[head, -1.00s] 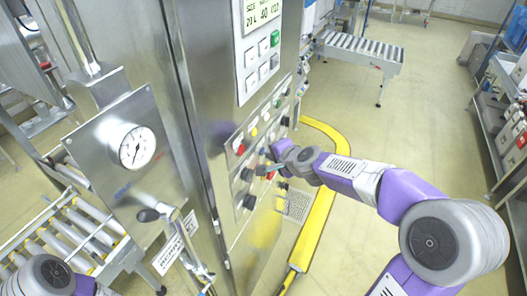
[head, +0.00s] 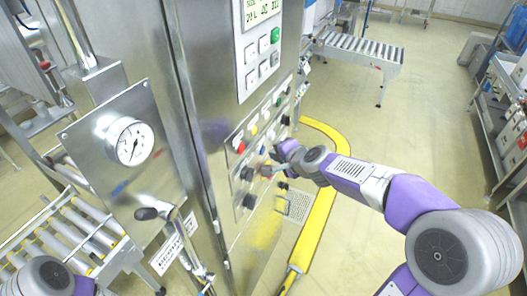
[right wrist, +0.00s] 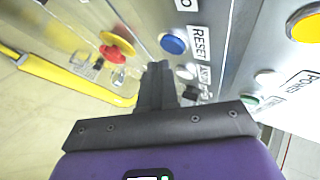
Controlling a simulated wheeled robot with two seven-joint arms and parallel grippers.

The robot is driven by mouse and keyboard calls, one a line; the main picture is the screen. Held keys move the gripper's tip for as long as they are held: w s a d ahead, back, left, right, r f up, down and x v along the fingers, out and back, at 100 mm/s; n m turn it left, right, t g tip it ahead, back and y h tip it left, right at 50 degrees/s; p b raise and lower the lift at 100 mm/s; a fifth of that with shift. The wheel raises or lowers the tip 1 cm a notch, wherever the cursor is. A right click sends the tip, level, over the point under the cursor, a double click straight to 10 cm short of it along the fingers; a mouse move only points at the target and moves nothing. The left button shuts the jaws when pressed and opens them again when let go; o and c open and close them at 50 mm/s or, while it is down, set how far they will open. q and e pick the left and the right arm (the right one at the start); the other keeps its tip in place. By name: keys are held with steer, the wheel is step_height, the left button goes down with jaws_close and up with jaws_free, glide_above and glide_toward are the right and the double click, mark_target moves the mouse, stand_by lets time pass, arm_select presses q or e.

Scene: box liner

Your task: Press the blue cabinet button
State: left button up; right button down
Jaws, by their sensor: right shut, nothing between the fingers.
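The blue button (right wrist: 173,45) shows clearly in the right wrist view, on the grey cabinet panel beside a RESET label (right wrist: 198,42). My right gripper (right wrist: 158,72) is shut and empty, with its fingertips just below the blue button in that picture. A gap shows between the fingertips and the button there. In the head view my right gripper (head: 271,163) is in front of the button panel (head: 246,166) on the cabinet's side, and hides part of it. My left gripper is out of view; only part of my left arm shows at the bottom left.
A red knob on a yellow base (right wrist: 118,46) and a yellow button (right wrist: 304,25) are near the blue one. Open floor (head: 370,140) lies to the right.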

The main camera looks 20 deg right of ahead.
steer(key=s+d+b, duration=0.3)
steer(key=s, duration=0.1)
steer(key=shift+d, duration=0.15)
steer(key=shift+w, duration=0.1)
stand_by(0.8)
steer(key=s+a+f+n+g+b, duration=0.1)
steer(key=a+f+n+g, duration=0.15)
steer(key=f, duration=0.75)
steer(key=s+a+f+n+g+y+b, duration=0.15)
steer(key=a+f, duration=0.25)
steer(key=f, duration=0.7)
steer(key=s+a+f+n+g+b, duration=0.1)
steer(key=a+f+n+g, duration=0.15)
steer(key=f, duration=0.75)
steer(key=s+a+f+n+g+b, duration=0.1)
steer(key=s+a+f+n+g, duration=0.1)
steer(key=s+a+f, duration=0.4)
steer(key=s+a+f+n+g+y, duration=0.1)
steer(key=s+a+f+n, duration=0.3)
steer(key=s+f, duration=0.7)
steer(key=shift+a+f+g+b, duration=0.4)
steer(key=shift+a+f+g, duration=0.15)
steer(key=shift+a+g, duration=0.35)
